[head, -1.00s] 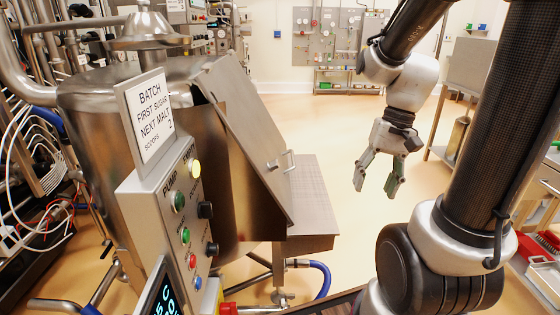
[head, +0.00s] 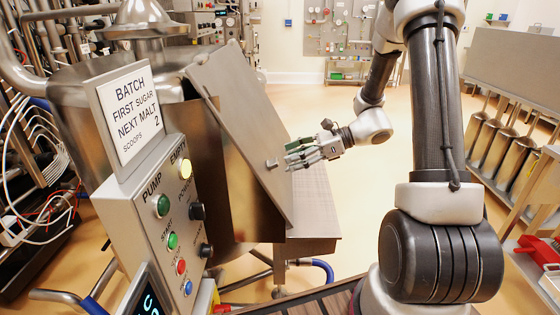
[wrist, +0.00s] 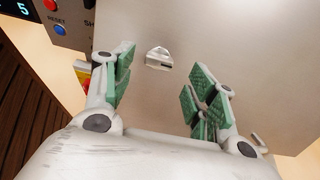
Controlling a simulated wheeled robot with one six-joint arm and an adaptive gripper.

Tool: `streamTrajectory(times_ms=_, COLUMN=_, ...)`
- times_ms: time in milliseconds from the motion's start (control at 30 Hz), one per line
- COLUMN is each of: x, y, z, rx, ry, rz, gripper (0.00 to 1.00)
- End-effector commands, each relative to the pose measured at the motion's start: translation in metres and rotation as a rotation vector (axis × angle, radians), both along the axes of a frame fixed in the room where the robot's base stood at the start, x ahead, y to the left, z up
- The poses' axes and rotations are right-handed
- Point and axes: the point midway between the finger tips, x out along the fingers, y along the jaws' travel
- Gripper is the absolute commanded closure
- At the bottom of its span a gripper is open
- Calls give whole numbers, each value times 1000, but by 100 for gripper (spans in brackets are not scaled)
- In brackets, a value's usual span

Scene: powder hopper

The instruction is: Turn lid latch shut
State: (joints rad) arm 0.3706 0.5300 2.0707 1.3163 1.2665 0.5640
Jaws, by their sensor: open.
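The lid (head: 235,120) is a sloping flat steel panel on the front of the steel hopper (head: 80,100). A small metal latch (head: 272,163) sits on the lid near its right edge. In the wrist view the latch (wrist: 159,58) stands out from the plain lid face (wrist: 190,30), just beyond my fingertips and between their lines. My gripper (head: 293,154) is open and empty, pointing left at the latch from its right side. Green pads line the fingers of my gripper (wrist: 157,82). I cannot tell the latch's exact angle, and no contact with it shows.
A control panel (head: 160,215) with coloured buttons and a batch sign (head: 128,112) stands left of the lid. A steel ledge (head: 315,205) lies below the lid. A rack of metal scoops (head: 490,140) stands at right. The floor behind is clear.

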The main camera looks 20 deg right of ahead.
Motion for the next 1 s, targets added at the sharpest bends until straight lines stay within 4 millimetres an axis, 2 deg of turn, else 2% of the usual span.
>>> streamTrajectory(times_ms=100, x=5, y=19, z=-8, rx=-1, ry=0, rz=4, gripper=43)
streamTrajectory(times_ms=233, x=10, y=34, z=-15, rx=-2, ry=0, rz=4, gripper=43)
streamTrajectory(times_ms=400, x=13, y=42, z=-18, rx=-3, ry=-2, rz=2, gripper=43)
streamTrajectory(times_ms=600, x=13, y=42, z=-18, rx=-3, ry=-2, rz=2, gripper=43)
streamTrajectory(times_ms=667, x=13, y=42, z=-19, rx=-3, ry=-2, rz=2, gripper=50)
streamTrajectory(times_ms=867, x=13, y=42, z=-18, rx=-3, ry=-2, rz=2, gripper=87)
streamTrajectory(times_ms=1000, x=13, y=42, z=-18, rx=-3, ry=-3, rz=2, gripper=88)
